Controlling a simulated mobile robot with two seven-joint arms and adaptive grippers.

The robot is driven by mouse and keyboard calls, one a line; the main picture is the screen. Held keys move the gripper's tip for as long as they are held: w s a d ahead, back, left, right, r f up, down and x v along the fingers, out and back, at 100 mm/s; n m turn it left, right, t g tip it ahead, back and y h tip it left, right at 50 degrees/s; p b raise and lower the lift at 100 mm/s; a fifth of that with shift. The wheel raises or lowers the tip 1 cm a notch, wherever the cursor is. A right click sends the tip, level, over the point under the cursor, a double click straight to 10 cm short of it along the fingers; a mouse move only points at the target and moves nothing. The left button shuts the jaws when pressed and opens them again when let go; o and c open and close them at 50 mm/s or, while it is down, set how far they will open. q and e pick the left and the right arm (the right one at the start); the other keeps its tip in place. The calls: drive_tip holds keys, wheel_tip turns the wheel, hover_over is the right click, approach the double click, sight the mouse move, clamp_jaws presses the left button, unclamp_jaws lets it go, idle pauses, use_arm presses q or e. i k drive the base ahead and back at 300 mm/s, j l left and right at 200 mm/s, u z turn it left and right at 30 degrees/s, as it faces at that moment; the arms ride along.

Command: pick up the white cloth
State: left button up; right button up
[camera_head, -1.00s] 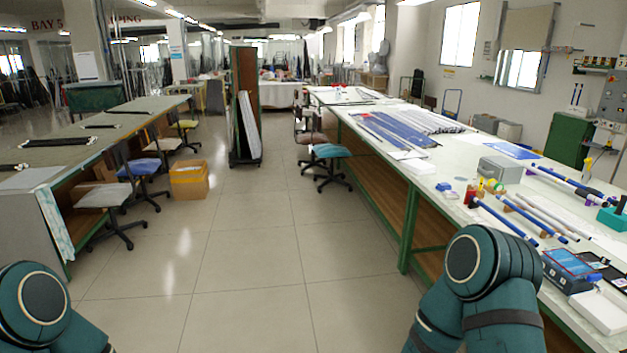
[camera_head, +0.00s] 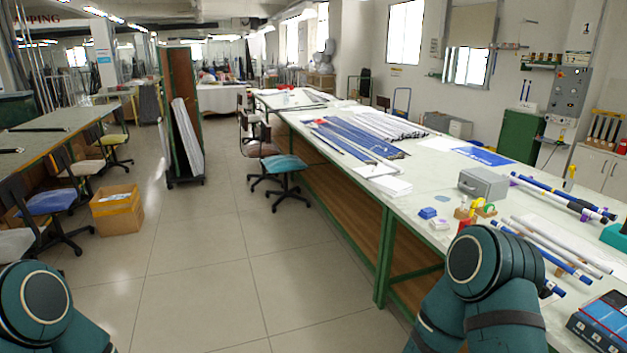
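I cannot make out for certain which thing is the white cloth. A flat white stack (camera_head: 390,187) lies near the left edge of the right-hand workbench, and a white sheet (camera_head: 369,170) lies just behind it. Whether either is cloth or paper is too small to tell. A white covering hangs over a far table (camera_head: 222,98) at the back. Only teal links of my two arms show at the bottom left and bottom right. Both grippers are out of the picture.
The long workbench (camera_head: 385,215) on the right carries rods, a grey box (camera_head: 483,183) and a blue case (camera_head: 603,322). A teal chair (camera_head: 284,170) stands by its left edge. A cardboard box (camera_head: 117,209) stands on the left. The aisle floor (camera_head: 205,275) between is clear.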

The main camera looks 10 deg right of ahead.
sight(436, 225)
drive_tip(key=i+z, duration=0.3)
drive_tip(key=i+j+z, duration=0.25)
drive_tip(key=i, duration=0.25)
drive_tip(key=i+j+z, duration=0.1)
drive_tip(key=i+z, duration=0.2)
drive_tip(key=i+j+z, duration=0.15)
drive_tip(key=i+z, duration=0.3)
drive_tip(key=i+j+z, duration=0.25)
drive_tip(key=z, duration=0.25)
drive_tip(key=i+j+z, duration=0.25)
drive_tip(key=j+z, duration=0.2)
drive_tip(key=i+j+z, duration=0.15)
drive_tip(key=j+z, duration=0.35)
drive_tip(key=l, duration=0.1)
